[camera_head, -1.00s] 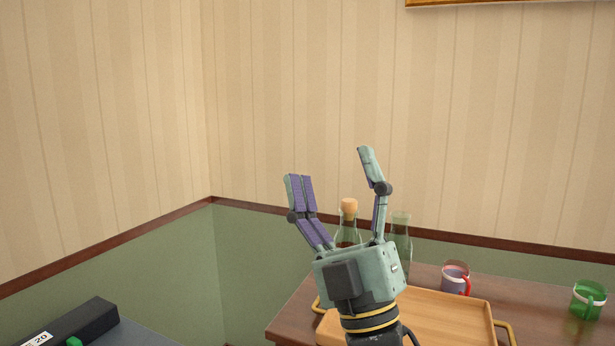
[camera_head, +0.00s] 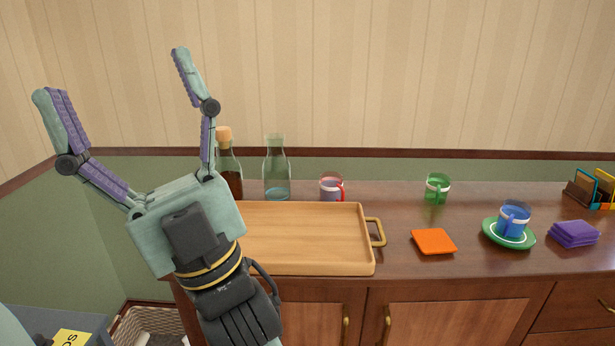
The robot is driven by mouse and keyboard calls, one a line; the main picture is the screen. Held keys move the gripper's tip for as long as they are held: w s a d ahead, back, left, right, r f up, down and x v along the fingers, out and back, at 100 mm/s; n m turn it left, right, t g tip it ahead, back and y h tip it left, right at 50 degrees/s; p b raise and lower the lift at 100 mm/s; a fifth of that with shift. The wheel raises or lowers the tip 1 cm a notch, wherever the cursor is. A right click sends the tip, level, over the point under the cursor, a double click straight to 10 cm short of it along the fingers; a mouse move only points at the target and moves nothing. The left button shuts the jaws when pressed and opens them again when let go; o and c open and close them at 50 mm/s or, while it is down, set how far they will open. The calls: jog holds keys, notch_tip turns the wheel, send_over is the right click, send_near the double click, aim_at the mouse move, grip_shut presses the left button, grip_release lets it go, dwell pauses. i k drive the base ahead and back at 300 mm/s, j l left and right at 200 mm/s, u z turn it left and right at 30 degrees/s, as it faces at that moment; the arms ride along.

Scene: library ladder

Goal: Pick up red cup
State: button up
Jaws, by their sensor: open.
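The red cup (camera_head: 332,187) stands upright at the back of the wooden sideboard, just behind the tray. It is a small cup with a white band and a red handle on its right side. My gripper (camera_head: 110,75) is raised at the left of the view, its fingers spread wide and pointing up. It is open and empty, well to the left of the cup and apart from it.
A wooden tray (camera_head: 310,237) with a brass handle lies in front of the cup. A corked bottle (camera_head: 227,165) and a clear carafe (camera_head: 277,170) stand left of it. A green cup (camera_head: 437,188), orange napkin (camera_head: 433,241), blue cup (camera_head: 513,220) on a green saucer (camera_head: 489,233) and purple napkins (camera_head: 574,234) are rightward.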

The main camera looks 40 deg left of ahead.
aim_at(332, 190)
jog(key=i+l, duration=0.15)
jog(key=i+l+u, duration=0.25)
jog(key=l+u, duration=0.3)
jog(key=l, duration=0.15)
jog(key=i+j+u, duration=0.1)
jog(key=u, duration=1.1)
jog(key=i+j, duration=0.1)
jog(key=i, duration=0.3)
